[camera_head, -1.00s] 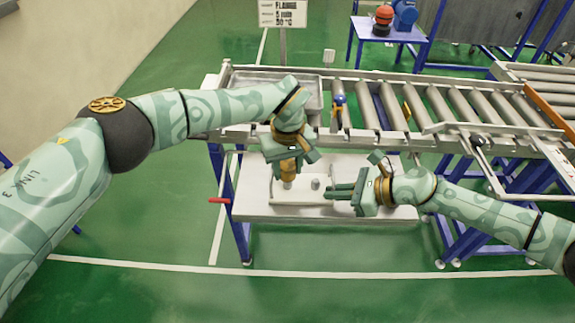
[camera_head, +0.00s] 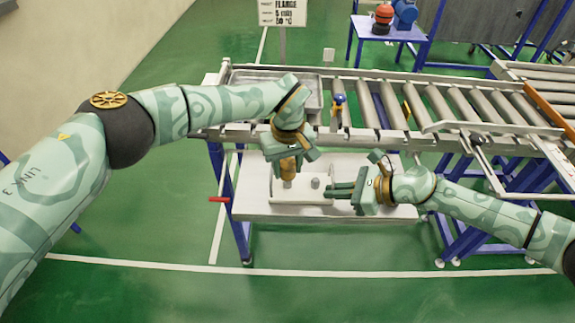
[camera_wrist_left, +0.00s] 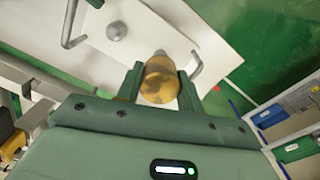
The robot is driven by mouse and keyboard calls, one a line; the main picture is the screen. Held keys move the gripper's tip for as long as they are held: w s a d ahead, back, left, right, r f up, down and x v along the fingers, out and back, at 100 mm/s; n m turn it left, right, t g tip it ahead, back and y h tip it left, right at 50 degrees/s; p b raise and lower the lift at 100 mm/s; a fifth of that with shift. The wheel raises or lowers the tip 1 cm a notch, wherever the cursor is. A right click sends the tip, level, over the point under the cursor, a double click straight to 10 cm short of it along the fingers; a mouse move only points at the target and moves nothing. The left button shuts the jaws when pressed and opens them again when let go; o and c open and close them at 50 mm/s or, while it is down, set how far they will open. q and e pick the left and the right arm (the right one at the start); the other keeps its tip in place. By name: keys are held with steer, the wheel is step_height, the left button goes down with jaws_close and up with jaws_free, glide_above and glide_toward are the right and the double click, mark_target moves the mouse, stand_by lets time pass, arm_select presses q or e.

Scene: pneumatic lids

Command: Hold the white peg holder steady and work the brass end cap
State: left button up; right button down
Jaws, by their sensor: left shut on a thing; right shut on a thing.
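The white peg holder (camera_head: 285,196) is a flat plate on the white bench, with a short grey peg (camera_head: 315,184) standing up from it. It also shows in the left wrist view (camera_wrist_left: 155,35), with the grey peg (camera_wrist_left: 116,30) and bent grey bars at its sides. The brass end cap (camera_head: 288,170) is between the fingers of my left gripper (camera_head: 289,160), which is shut on it from above. The cap (camera_wrist_left: 160,82) hides most of what is under it. My right gripper (camera_head: 338,190) is shut at the holder's right edge; its exact grip point is hard to see.
The white bench top (camera_head: 255,208) has free room at the front. A roller conveyor (camera_head: 400,105) runs behind and above it, with a grey metal tray (camera_head: 262,84) at its left end. A red lever (camera_head: 219,200) sticks out at the bench's left.

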arm_select(q)
steer(key=shift+f, duration=1.15)
steer(key=shift+s+f, duration=0.1)
steer(key=shift+f, duration=0.1)
stand_by(1.4)
steer(key=shift+w+a, duration=0.25)
arm_select(e)
steer(key=shift+d, duration=0.2)
stand_by(0.7)
arm_select(q)
steer(key=shift+f, duration=0.9)
arm_select(e)
steer(key=shift+d+f, duration=0.1)
steer(key=shift+f, duration=0.05)
arm_select(q)
steer(key=o, duration=1.3)
